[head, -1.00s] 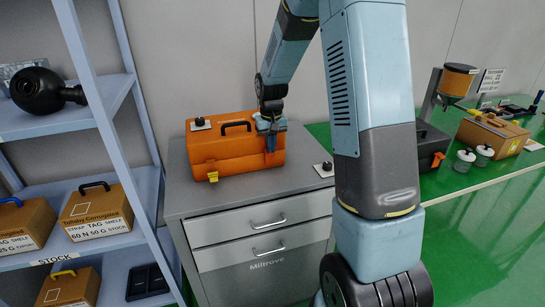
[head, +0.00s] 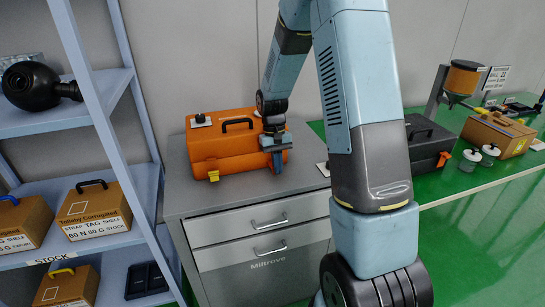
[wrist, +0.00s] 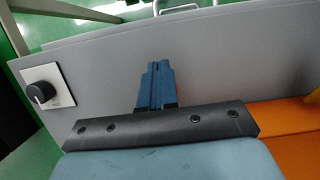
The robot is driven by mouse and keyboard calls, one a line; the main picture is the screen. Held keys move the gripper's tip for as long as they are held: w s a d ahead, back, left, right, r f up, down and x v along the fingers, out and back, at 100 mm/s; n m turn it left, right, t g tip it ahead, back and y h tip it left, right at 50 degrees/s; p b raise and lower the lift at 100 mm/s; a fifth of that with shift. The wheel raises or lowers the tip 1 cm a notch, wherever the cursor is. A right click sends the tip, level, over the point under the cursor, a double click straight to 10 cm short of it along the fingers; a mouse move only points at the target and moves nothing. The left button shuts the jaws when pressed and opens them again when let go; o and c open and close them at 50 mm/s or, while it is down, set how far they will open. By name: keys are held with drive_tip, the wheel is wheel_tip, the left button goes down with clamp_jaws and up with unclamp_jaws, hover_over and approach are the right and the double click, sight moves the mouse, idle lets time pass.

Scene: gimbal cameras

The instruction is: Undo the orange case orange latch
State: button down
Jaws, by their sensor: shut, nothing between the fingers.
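The orange case (head: 235,155) lies on top of the grey cabinet, with a black handle on its upper face. A yellow latch (head: 214,175) shows at its front left. My gripper (head: 277,163) is at the right part of the case's front, pointing down. Its blue fingers are together and hold nothing in the wrist view (wrist: 156,82). A sliver of red-orange shows just right of the fingers there; I cannot tell whether it is the orange latch. No orange latch is clear in the head view, where my gripper covers that part of the front.
The grey cabinet (head: 190,203) has bare top around the case, and a black knob on a white plate (wrist: 42,92) at its right. A blue shelf (head: 95,115) stands close on the left. A black case (head: 425,140) with an orange latch sits on the green bench.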

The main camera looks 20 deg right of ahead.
drive_tip(key=w+r+t, duration=0.2)
drive_tip(key=r, duration=0.1)
drive_tip(key=w+r+t, duration=0.1)
drive_tip(key=r, duration=0.1)
drive_tip(key=shift+w+t, duration=0.3)
drive_tip(key=shift+w+r, duration=0.55)
drive_tip(key=shift+r, duration=0.05)
drive_tip(key=shift+s+r, duration=0.15)
drive_tip(key=shift+r, duration=0.7)
drive_tip(key=shift+s+r, duration=0.15)
drive_tip(key=shift+r, duration=0.65)
drive_tip(key=s+r+t, duration=0.2)
drive_tip(key=s+r, duration=1)
drive_tip(key=r, duration=0.1)
drive_tip(key=s+r+t, duration=0.1)
drive_tip(key=s+r, duration=0.1)
drive_tip(key=s, duration=0.5)
drive_tip(key=s+r+t, duration=0.2)
drive_tip(key=s, duration=0.6)
drive_tip(key=shift+s+r, duration=0.25)
drive_tip(key=shift+s, duration=0.05)
